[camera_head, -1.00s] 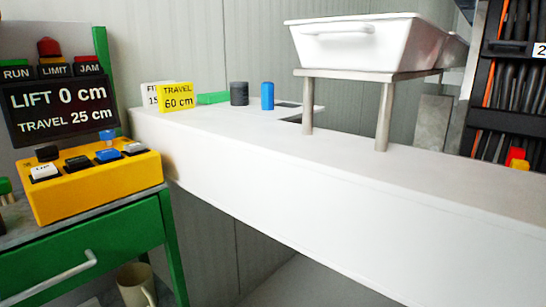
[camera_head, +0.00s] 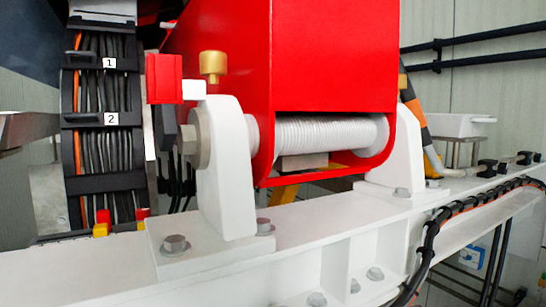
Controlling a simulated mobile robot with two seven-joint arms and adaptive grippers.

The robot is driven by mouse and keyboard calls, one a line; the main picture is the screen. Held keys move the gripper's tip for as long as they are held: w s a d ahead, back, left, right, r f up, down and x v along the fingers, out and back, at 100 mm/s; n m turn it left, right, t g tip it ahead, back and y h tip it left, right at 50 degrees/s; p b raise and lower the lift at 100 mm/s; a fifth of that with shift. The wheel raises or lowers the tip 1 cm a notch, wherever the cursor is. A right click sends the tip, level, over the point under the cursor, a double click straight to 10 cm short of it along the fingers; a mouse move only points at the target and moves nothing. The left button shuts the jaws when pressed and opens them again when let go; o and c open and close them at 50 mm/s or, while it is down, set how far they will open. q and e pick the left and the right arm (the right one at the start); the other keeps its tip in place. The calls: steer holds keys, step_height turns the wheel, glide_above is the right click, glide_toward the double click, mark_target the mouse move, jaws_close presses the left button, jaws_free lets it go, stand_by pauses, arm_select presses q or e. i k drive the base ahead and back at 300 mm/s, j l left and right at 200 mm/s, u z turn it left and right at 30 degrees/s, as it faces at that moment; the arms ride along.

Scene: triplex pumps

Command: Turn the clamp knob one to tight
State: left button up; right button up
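No part is labelled as clamp knob one, so I cannot tell which it is. Two small black knobs or handles, a nearer one (camera_head: 487,167) and a farther one (camera_head: 526,158), sit on the white beam at the far right. They are too small to tell whether they are tight. Neither of my grippers is in view.
The red housing (camera_head: 320,55) with a white ribbed roller (camera_head: 325,131) fills the middle. A red block (camera_head: 164,78) juts out at its left. A cable chain (camera_head: 105,115) marked 1 and 2 hangs at left. A black cable (camera_head: 430,240) runs along the beam (camera_head: 300,230).

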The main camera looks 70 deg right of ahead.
mark_target(503, 168)
steer(key=k+l+z, duration=0.1)
steer(key=k+z, duration=0.15)
steer(key=k, duration=0.4)
steer(key=z, duration=1.75)
steer(key=i+z, duration=0.1)
steer(key=z, duration=0.35)
steer(key=i+z, duration=0.1)
steer(key=z, duration=0.35)
steer(key=j+z, duration=0.1)
steer(key=z, duration=0.35)
steer(key=i, duration=0.05)
